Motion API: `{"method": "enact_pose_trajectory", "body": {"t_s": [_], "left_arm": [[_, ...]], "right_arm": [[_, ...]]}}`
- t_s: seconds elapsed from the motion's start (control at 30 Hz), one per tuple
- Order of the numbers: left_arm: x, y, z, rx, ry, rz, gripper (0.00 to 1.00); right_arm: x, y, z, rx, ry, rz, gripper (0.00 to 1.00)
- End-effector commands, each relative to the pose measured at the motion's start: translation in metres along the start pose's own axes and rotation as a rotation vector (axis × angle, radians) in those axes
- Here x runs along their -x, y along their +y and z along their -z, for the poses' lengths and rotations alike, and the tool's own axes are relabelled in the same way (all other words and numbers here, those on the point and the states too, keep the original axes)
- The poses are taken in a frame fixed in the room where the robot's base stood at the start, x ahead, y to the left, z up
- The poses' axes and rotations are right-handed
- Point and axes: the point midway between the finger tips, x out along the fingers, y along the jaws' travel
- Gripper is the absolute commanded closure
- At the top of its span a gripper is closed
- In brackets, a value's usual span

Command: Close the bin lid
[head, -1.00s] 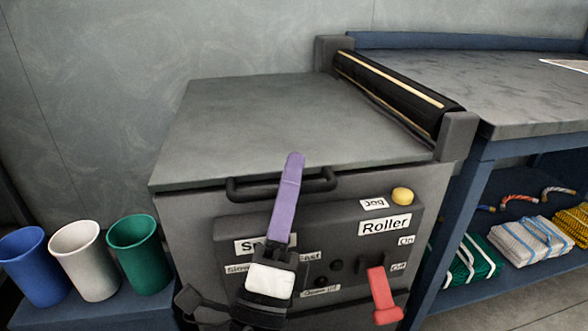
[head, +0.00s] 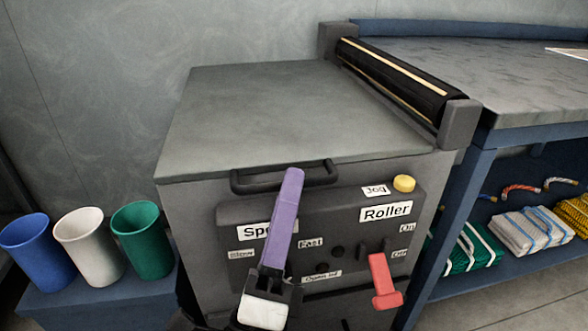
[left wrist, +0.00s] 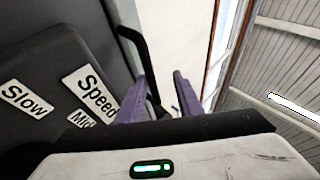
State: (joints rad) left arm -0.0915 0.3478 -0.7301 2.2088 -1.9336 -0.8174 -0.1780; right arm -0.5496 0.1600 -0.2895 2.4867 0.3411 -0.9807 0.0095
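The grey bin lid (head: 300,115) lies flat on top of the dark bin, and no gap shows under its edge. Its dark bar handle (head: 255,185) runs along the front edge. My left gripper (head: 292,174), with purple fingers, is in front of the bin and points up, its tips level with the handle. My right gripper is not in view.
The front panel (head: 230,215) has labels, a yellow button (head: 404,183) and a red lever (head: 383,280). A black roller (head: 395,80) and a blue-framed table (head: 520,85) are at the right. Blue (head: 38,252), white (head: 88,243) and green (head: 142,240) cups stand left.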

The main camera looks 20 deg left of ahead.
Motion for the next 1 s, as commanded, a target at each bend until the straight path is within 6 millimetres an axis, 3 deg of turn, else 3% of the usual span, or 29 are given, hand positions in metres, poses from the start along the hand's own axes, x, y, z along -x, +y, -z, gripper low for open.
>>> {"method": "enact_pose_trajectory", "body": {"t_s": [0.2,0.37,0.87,1.0], "left_arm": [[0.042,-0.002,0.001,0.001,0.005,0.002,0.71],[0.056,-0.002,0.001,0.002,0.004,0.003,0.71],[0.059,-0.002,0.001,0.002,0.002,0.004,0.71],[0.052,-0.011,-0.003,0.002,0.002,0.004,0.71]], "right_arm": [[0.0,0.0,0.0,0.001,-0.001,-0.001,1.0],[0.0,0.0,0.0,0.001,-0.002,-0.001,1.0],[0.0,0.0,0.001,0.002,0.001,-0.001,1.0],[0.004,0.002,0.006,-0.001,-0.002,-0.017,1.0]]}}
